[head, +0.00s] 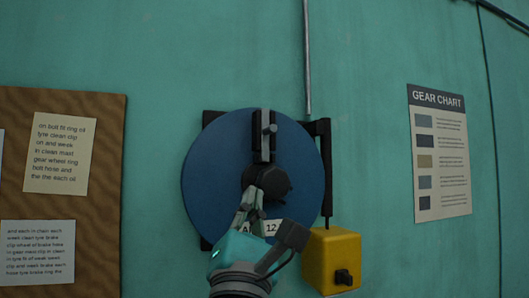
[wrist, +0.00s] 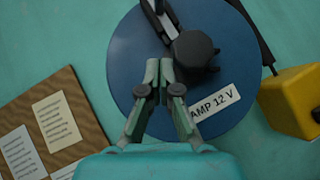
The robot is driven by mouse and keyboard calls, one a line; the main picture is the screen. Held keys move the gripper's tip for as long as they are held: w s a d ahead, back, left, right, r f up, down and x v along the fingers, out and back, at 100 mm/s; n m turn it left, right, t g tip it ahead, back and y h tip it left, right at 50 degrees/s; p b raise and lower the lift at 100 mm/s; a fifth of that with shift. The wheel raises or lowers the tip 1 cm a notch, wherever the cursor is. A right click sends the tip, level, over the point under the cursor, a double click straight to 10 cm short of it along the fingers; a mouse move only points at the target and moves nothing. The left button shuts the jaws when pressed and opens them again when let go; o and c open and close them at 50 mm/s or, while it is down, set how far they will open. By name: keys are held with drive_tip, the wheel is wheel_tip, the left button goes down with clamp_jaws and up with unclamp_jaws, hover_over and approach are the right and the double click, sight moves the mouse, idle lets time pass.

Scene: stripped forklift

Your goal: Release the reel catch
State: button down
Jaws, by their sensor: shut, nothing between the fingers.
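The reel is a blue disc (head: 208,170) on the green wall, with a dark faceted hub (head: 268,182) at its middle. In the wrist view the bar (wrist: 160,20) shows only in part, at the top edge. A white label reading "AMP 12 V" (wrist: 214,101) is on the disc. My gripper (head: 252,197) is shut and empty in front of the disc, just below the hub. In the wrist view its fingertips (wrist: 160,72) are left of the hub.
A dark bracket (head: 325,165) stands at the disc's right, with a yellow box (head: 332,257) hanging below it on a cord. A grey pipe (head: 307,60) runs up the wall. A notice board (head: 100,200) is at left, a gear chart (head: 438,150) at right.

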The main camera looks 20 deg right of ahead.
approach(267, 134)
drive_tip(key=w, duration=0.4)
drive_tip(key=shift+w+r, duration=0.15)
drive_tip(key=shift+r, duration=0.2)
drive_tip(key=shift+d+r, duration=0.25)
drive_tip(key=shift+r, duration=0.25)
drive_tip(key=shift+d+r, duration=0.3)
drive_tip(key=shift+r, duration=0.25)
drive_tip(key=shift+d+r, duration=0.25)
drive_tip(key=shift+r, duration=0.3)
drive_tip(key=shift+r, duration=1.75)
